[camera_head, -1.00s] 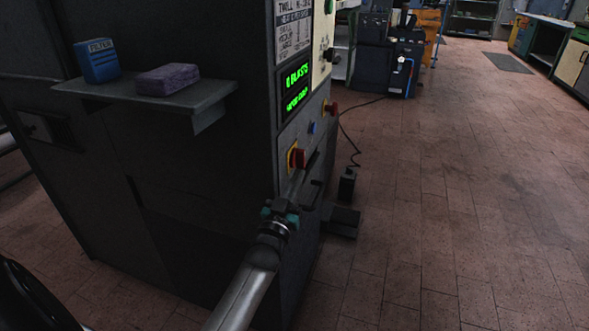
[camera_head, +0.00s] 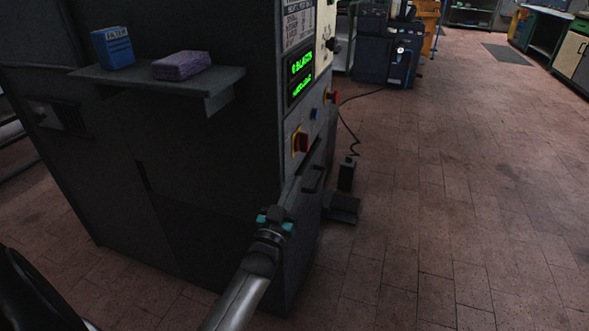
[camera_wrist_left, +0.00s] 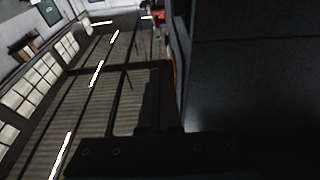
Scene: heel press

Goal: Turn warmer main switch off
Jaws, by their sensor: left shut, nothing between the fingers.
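The main switch (camera_head: 301,143) is a red knob on a yellow plate, low on the front panel of the dark machine. The knob's turn position is too small to read. My left gripper (camera_head: 294,184) is shut and empty, just below the switch and close to the panel, with a small gap under the knob in the head view. In the left wrist view the dark gripper body fills the bottom, and a sliver of red and yellow shows at the machine's edge. My right gripper is not in view.
Above the switch are a blue button (camera_head: 315,113), a red knob (camera_head: 333,96) and a green-lettered display (camera_head: 300,77). A side shelf (camera_head: 150,86) holds a blue filter box (camera_head: 113,48) and a purple cloth (camera_head: 182,66). A pedal (camera_head: 343,208) stands on the floor. The tiled floor at right is clear.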

